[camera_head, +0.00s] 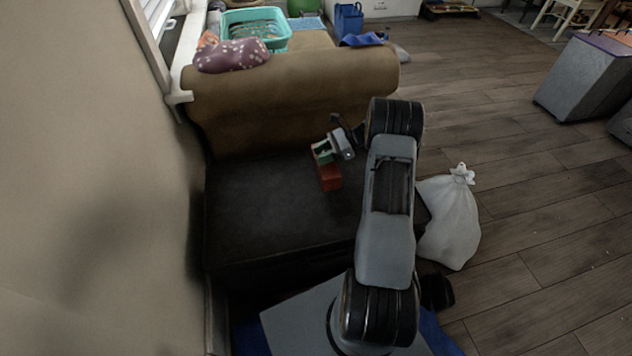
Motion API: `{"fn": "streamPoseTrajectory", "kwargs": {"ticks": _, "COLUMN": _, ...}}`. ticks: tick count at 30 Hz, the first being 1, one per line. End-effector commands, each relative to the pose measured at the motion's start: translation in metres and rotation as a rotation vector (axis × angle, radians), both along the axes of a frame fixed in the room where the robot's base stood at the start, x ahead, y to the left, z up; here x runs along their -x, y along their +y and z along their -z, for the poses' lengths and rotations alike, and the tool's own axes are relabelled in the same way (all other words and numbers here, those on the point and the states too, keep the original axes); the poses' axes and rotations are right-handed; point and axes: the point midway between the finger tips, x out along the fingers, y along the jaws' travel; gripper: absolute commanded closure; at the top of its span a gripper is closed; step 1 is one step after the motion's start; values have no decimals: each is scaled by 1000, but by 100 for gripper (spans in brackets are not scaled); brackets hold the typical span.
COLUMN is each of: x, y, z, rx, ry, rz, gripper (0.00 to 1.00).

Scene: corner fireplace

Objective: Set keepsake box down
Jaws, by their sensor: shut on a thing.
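The keepsake box appears as a small orange-red block (330,178) near the middle of the head view. My gripper (323,158) reaches in from the right and is shut on its upper end. The gripper's fingers hide part of the box's top. The box is over the dark flat surface (265,205), towards its far side. I cannot tell whether its underside touches that surface or hangs just above it.
A brown sofa (290,95) stands directly behind the dark surface. A wall (90,190) closes off the left. A white tied bag (450,225) is on the floor at right. The dark surface's left and front parts are bare.

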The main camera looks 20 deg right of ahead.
Motion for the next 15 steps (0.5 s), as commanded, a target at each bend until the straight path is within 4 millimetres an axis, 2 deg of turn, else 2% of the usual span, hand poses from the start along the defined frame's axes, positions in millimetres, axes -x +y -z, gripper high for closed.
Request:
{"fn": "streamPoseTrajectory", "kwargs": {"ticks": 1, "x": 5, "y": 6, "z": 13, "rx": -3, "ry": 5, "rz": -1, "gripper": 100}}
{"fn": "streamPoseTrajectory", "kwargs": {"ticks": 6, "x": 15, "y": 20, "z": 33, "rx": -1, "ry": 2, "rz": 0, "gripper": 100}}
{"fn": "streamPoseTrajectory", "kwargs": {"ticks": 15, "x": 21, "y": 28, "z": 45, "rx": -1, "ry": 1, "rz": -1, "gripper": 100}}
